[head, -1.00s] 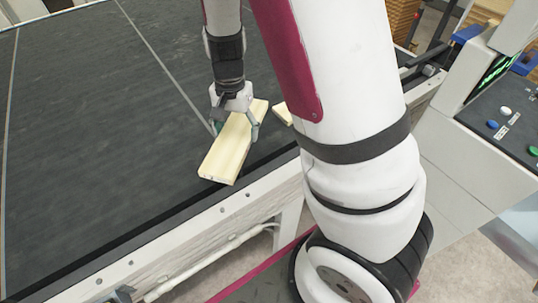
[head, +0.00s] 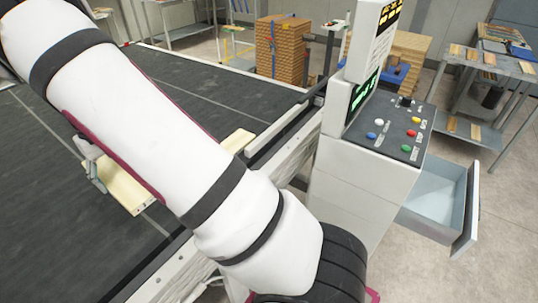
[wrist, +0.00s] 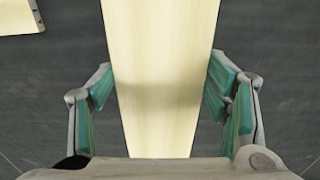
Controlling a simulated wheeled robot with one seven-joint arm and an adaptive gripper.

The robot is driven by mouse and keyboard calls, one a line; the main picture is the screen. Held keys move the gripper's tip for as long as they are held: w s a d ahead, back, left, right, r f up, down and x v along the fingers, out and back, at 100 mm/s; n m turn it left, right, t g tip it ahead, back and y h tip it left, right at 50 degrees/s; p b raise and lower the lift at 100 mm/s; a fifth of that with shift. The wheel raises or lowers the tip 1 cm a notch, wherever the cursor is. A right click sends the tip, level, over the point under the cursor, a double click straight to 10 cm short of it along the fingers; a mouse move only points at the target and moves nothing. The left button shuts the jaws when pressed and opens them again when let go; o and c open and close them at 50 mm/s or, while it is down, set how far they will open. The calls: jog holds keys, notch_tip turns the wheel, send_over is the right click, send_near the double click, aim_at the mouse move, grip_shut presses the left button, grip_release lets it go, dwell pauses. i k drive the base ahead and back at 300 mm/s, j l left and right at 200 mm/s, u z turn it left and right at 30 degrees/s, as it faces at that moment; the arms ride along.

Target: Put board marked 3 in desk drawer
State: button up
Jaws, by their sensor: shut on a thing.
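My gripper (head: 93,168) is over the dark conveyor bed, shut on a pale wooden board (head: 122,192) that my arm partly hides. In the wrist view, the held board (wrist: 160,110) runs lengthwise between the two green-padded fingers of my gripper (wrist: 160,78). No number is readable on it. Another pale board (head: 238,140) lies near the bed's right edge; a pale board corner shows at the wrist view's top left (wrist: 18,14). The desk drawer (head: 432,205) is pulled open at the right side of the control console and looks empty.
The console (head: 360,165), with buttons and a screen, stands between the conveyor and the drawer. Stacked wood (head: 280,48) stands at the back. A grey shelf (head: 480,75) with wooden pieces is at the right. Floor around the drawer is clear.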

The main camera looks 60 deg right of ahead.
aim_at(419, 201)
jog(key=k+l+z, duration=0.4)
jog(key=k, duration=0.2)
jog(key=k+l+z, duration=0.35)
jog(key=k, duration=0.2)
jog(key=k+l+z, duration=0.4)
jog(key=l, duration=0.25)
jog(key=l+z, duration=0.2)
jog(key=l, duration=0.2)
jog(key=i+l+z, duration=0.2)
jog(key=l, duration=0.2)
jog(key=i+l+z, duration=0.15)
jog(key=l, duration=0.25)
jog(key=k, duration=0.05)
